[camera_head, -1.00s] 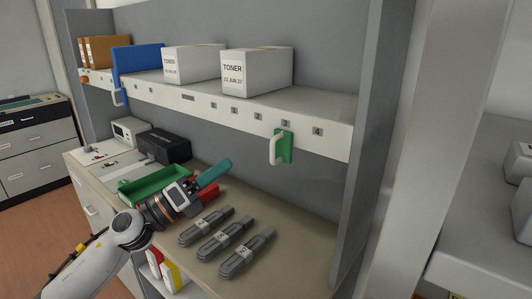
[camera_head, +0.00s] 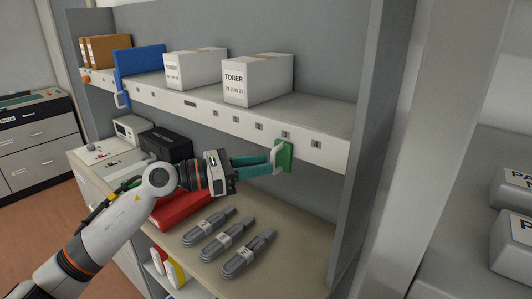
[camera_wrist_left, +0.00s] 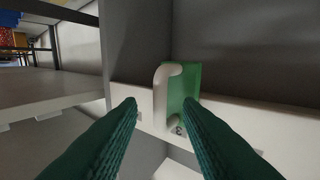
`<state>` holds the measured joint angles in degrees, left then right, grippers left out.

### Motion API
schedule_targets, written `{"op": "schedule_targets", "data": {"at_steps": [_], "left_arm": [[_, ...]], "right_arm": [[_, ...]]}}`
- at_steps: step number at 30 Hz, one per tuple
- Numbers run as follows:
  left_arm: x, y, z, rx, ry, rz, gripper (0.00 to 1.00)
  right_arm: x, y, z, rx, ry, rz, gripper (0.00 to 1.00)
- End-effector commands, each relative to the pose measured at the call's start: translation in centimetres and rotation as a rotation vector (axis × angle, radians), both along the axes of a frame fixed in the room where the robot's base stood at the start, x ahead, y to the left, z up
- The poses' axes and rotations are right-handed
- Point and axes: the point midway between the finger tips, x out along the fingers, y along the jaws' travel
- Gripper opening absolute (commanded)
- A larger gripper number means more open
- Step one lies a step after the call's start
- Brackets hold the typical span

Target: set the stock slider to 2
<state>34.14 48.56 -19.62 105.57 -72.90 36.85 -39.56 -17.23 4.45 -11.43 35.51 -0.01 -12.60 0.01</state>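The green stock slider (camera_head: 285,157) with its white handle (camera_head: 274,151) hangs on the white shelf edge (camera_head: 335,150), just below a small number label that looks like 3. My left gripper (camera_head: 263,164) reaches it from the left, its teal fingertips at the handle. In the left wrist view the white handle (camera_wrist_left: 159,88) stands upright between the two spread fingers, with the green plate (camera_wrist_left: 184,82) behind it. The left gripper is open, and no firm contact shows. My right gripper is not in view.
Toner boxes (camera_head: 258,80) and a blue divider (camera_head: 139,60) stand on the shelf. Below, a red object (camera_head: 183,209) and grey cable bundles (camera_head: 248,254) lie on the counter. A grey side panel (camera_head: 372,110) rises right of the slider.

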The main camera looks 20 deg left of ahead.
Motion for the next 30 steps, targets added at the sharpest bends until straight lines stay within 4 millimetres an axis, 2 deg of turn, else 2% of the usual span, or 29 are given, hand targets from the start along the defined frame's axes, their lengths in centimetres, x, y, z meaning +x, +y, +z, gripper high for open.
{"op": "schedule_targets", "data": {"at_steps": [1, 6, 15, 17, 21, 30], "left_arm": [[0.5, -0.6, 0.4, -0.004, 0.0, 0.0, 0.32], [1.2, -1.6, 0.1, -0.001, 0.0, 0.001, 0.32], [1.3, -1.8, -0.1, 0.0, 0.0, 0.001, 0.32], [1.3, -1.8, -0.1, 0.0, 0.0, 0.001, 0.24], [1.3, -1.8, -0.1, 0.0, 0.0, 0.001, 0.01], [1.4, -1.6, -0.2, 0.0, 0.0, 0.002, 0.0]], "right_arm": [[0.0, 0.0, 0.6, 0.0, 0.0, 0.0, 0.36], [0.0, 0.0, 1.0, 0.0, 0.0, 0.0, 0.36], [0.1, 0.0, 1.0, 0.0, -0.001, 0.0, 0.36], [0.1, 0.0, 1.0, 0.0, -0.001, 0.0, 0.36], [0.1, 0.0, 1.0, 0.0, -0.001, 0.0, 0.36], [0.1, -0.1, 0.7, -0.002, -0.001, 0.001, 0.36]]}}
